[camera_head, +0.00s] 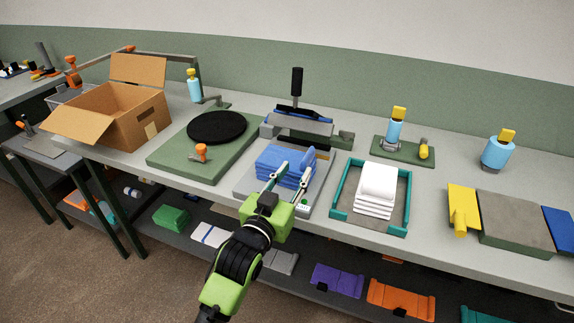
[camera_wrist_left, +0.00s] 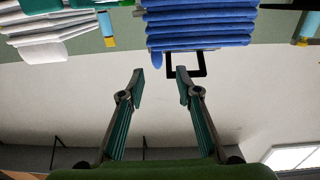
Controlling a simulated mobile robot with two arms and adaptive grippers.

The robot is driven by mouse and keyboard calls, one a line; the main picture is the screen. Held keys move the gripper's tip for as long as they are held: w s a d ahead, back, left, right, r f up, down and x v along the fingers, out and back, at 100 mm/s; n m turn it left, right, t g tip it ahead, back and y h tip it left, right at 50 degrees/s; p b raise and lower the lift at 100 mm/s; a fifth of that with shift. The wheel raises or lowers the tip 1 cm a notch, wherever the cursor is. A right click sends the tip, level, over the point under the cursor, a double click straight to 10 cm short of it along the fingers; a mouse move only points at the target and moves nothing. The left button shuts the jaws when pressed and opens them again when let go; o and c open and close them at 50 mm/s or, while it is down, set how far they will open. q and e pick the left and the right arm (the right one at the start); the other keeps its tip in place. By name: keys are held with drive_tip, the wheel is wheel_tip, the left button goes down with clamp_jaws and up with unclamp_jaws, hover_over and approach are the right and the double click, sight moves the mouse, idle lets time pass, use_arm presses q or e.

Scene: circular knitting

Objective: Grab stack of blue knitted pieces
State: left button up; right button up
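The stack of blue knitted pieces (camera_head: 287,163) lies on a grey plate (camera_head: 244,190) at the middle of the table. My left gripper (camera_head: 290,178) is in front of the stack, its fingers pointing toward it and partly covering it in the head view. In the left wrist view the two fingers (camera_wrist_left: 161,84) are apart with nothing between them. The blue stack (camera_wrist_left: 200,22) shows there beyond the fingertips, slightly right of the gap, with its layered edges visible. My right gripper does not show.
A teal-framed tray (camera_head: 338,205) with folded white pieces stands right of the stack. A green board with a black disc (camera_head: 217,127) is at left, beside an open cardboard box (camera_head: 125,118). A grey press-like device (camera_head: 297,124) stands behind the stack.

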sight(312, 147)
use_arm(q)
drive_tip(key=x, duration=0.3)
drive_tip(key=shift+w+d, duration=0.1)
drive_tip(key=shift+w, duration=0.2)
drive_tip(key=shift+p+x, duration=0.75)
drive_tip(key=shift+x, duration=2)
drive_tip(key=shift+s+d+f, duration=0.1)
drive_tip(key=shift+d+f, duration=0.05)
drive_tip(key=shift+d, duration=0.05)
clamp_jaws()
